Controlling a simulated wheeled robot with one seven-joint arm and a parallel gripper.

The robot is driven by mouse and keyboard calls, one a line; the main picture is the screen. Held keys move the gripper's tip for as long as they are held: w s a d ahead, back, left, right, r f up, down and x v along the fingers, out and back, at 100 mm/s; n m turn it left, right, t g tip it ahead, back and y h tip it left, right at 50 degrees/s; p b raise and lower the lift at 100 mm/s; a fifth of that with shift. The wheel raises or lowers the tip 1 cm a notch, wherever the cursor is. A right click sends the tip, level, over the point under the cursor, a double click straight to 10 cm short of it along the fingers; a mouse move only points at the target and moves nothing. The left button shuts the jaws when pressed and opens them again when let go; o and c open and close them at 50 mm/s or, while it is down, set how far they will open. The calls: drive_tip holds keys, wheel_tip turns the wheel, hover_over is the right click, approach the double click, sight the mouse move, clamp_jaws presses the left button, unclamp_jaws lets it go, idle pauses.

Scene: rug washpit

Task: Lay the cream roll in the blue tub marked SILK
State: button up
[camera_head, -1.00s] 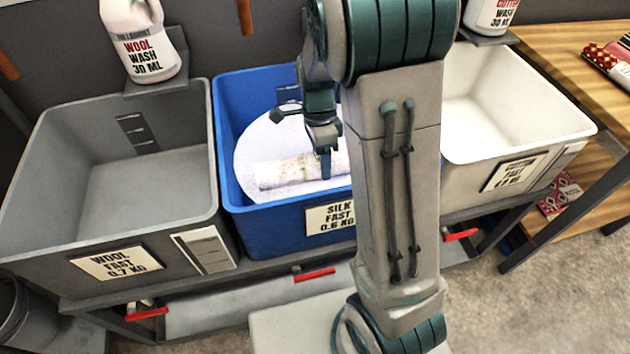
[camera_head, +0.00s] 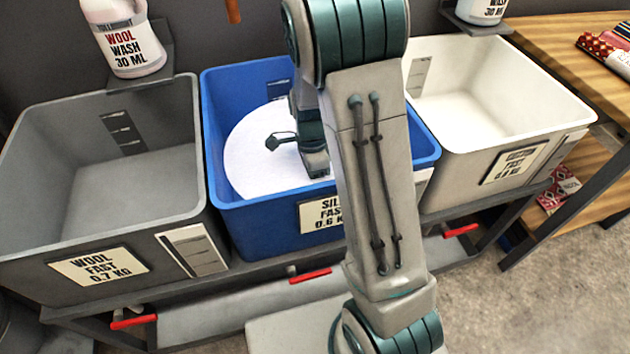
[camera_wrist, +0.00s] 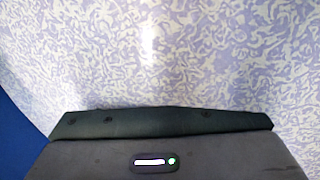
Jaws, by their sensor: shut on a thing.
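The blue tub (camera_head: 262,222) marked SILK stands in the middle of the row, its label partly hidden by my arm. A round pale white-lavender surface (camera_head: 250,160) shows inside it. My gripper (camera_head: 316,172) is over the right part of that surface, inside the tub's outline, and is shut. The cream roll cannot be seen now; my gripper and arm cover that area. In the wrist view, a dark jaw edge lies in front of the mottled lavender-white surface (camera_wrist: 170,50), with blue tub wall (camera_wrist: 15,140) at lower left.
A grey WOOL tub (camera_head: 100,225) stands left and a white tub (camera_head: 480,160) right, both empty. A wool wash bottle (camera_head: 125,40) stands on a shelf behind. A wooden table (camera_head: 560,50) with patterned rolls (camera_head: 610,50) is at far right.

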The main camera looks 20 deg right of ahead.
drive_tip(key=o, duration=1.2)
drive_tip(key=shift+f, duration=0.15)
drive_tip(key=shift+c, duration=0.2)
drive_tip(key=p+v, duration=0.5)
drive_tip(key=v, duration=0.7)
drive_tip(key=shift+r, duration=0.2)
